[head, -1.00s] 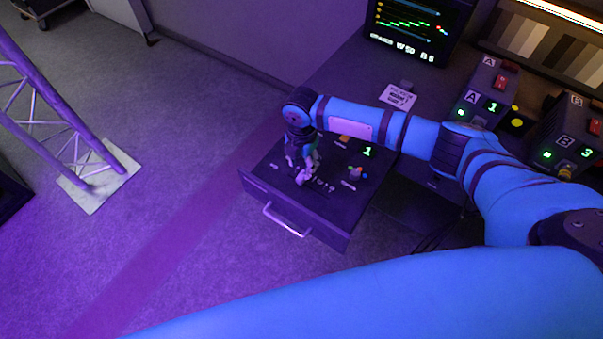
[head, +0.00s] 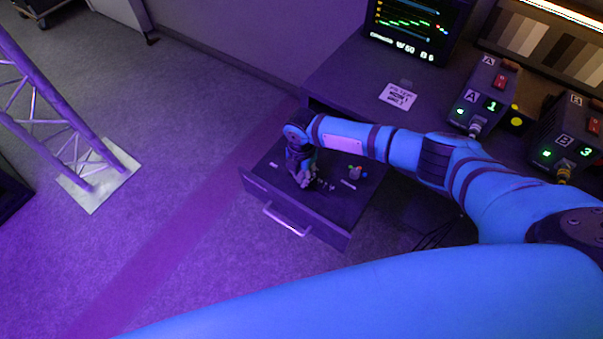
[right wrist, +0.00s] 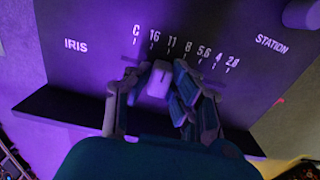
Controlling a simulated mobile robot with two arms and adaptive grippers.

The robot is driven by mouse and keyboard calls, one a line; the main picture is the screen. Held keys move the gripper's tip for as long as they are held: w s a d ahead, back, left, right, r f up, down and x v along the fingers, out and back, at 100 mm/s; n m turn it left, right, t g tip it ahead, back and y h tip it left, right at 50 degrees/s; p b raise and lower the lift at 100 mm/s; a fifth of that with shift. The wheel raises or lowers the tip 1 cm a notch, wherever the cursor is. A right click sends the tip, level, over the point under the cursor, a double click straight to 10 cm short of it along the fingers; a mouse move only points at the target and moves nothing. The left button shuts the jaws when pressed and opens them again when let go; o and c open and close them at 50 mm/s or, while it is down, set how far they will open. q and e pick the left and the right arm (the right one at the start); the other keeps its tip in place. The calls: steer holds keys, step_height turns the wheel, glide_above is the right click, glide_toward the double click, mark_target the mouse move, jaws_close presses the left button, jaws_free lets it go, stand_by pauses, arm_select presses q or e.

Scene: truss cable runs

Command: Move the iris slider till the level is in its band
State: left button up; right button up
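The iris slider's pale knob (right wrist: 159,80) sits below the 16 and 11 marks of the IRIS scale (right wrist: 185,50) in the right wrist view. My right gripper (right wrist: 160,84) has a finger on each side of the knob, seemingly closed against it. In the head view my right gripper (head: 304,178) is down at the panel top (head: 335,205) and hides the slider. The monitor (head: 415,25) shows green traces and a readout that looks like W60 B6; the band is too small to make out. My left gripper is out of view.
The drawer front has a handle (head: 286,220). Boxes A (head: 486,95) and B (head: 570,140) stand on the desk at right, near a white card (head: 398,96). The left floor is open, with a truss foot (head: 100,178).

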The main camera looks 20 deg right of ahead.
jaws_close()
steer(key=shift+s+d+r+p, duration=0.1)
steer(key=shift+s+d+p, duration=0.1)
steer(key=shift+s+p, duration=0.1)
steer(key=shift+s+d+p, duration=0.95)
steer(key=shift+s+p, duration=0.1)
steer(key=shift+s, duration=0.15)
steer(key=o, duration=0.7)
jaws_free()
steer(key=shift+w+a, duration=0.1)
steer(key=shift+w, duration=0.05)
step_height(320, 180, up, 12)
steer(key=shift+f, duration=0.1)
